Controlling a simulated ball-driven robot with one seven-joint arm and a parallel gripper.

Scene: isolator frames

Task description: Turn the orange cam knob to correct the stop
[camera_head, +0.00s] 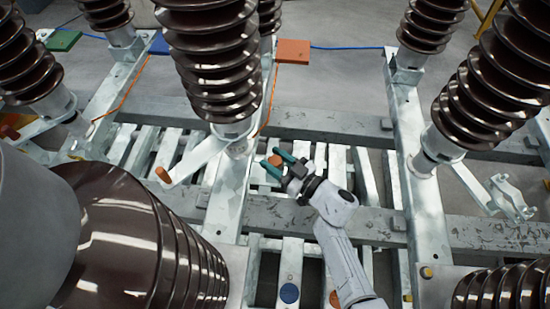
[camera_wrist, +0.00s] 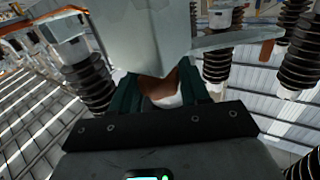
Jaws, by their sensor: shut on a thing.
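The orange cam knob (camera_head: 275,160) is a small round piece, seen between the teal fingers of my gripper (camera_head: 276,162) near the middle of the head view. My gripper is shut on it. In the wrist view the knob (camera_wrist: 156,86) shows dark orange-brown between the fingers (camera_wrist: 160,92), with a pale rounded part beside it. A large grey metal piece above covers much of the knob there. The stop cannot be made out clearly.
Brown ribbed insulators (camera_head: 210,60) stand close around my arm, with a large one (camera_head: 130,240) at lower left. Another orange piece (camera_head: 163,175) ends a grey bar at left. Blue (camera_head: 289,293) and orange (camera_head: 335,299) discs lie on the slats below. Galvanised beams (camera_head: 300,125) cross the frame.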

